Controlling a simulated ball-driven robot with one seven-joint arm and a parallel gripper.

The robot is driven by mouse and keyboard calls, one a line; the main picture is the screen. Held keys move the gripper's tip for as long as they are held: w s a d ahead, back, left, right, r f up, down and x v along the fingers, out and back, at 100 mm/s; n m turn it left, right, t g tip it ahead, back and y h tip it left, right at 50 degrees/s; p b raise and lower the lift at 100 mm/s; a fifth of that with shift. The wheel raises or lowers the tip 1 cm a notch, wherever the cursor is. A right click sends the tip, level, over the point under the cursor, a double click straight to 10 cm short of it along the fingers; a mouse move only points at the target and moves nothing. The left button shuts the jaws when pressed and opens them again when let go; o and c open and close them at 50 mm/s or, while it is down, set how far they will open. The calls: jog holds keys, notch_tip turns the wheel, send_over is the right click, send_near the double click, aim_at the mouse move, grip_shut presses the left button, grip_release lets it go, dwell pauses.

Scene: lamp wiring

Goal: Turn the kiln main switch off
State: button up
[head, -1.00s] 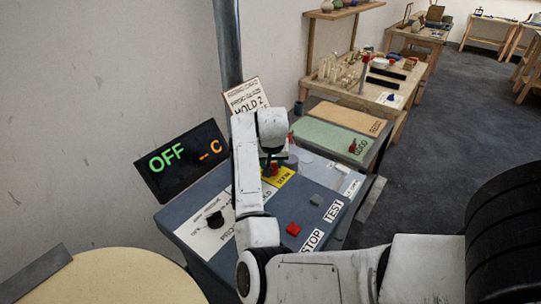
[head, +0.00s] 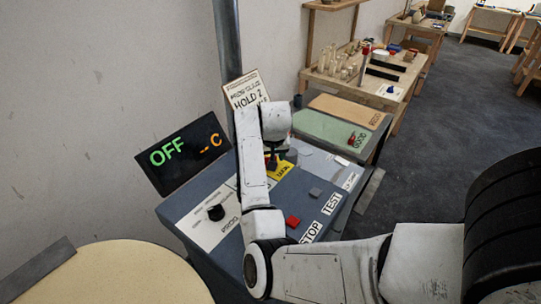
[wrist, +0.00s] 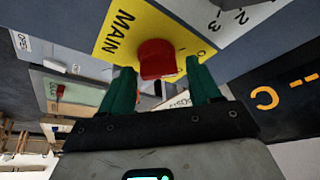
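The kiln main switch is a red knob (wrist: 157,58) on a yellow plate labelled MAIN (wrist: 113,32) in the wrist view. My gripper (wrist: 161,76) has two green fingers set apart, one on either side of the knob's near end. Narrow gaps seem to show beside the knob; I cannot tell whether either finger touches it. In the head view my gripper (head: 271,162) is over the yellow plate (head: 284,172), and my arm largely hides the knob. The kiln display (head: 186,152) reads OFF in green and "-- C" in orange.
On the same grey panel are a black PROG dial (head: 215,213), a red STOP button (head: 292,222) and a grey TEST button (head: 316,192). A card reading HOLD 2 (head: 245,92) stands behind. A green GOOD tray (head: 335,130) lies beyond.

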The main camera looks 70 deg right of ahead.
jog(key=shift+o, duration=0.4)
jog(key=shift+r, duration=0.1)
jog(key=b+v, duration=0.1)
jog(key=v, duration=0.9)
jog(key=shift+r, duration=0.3)
jog(key=shift+s, duration=0.1)
jog(key=shift+s+f, duration=0.1)
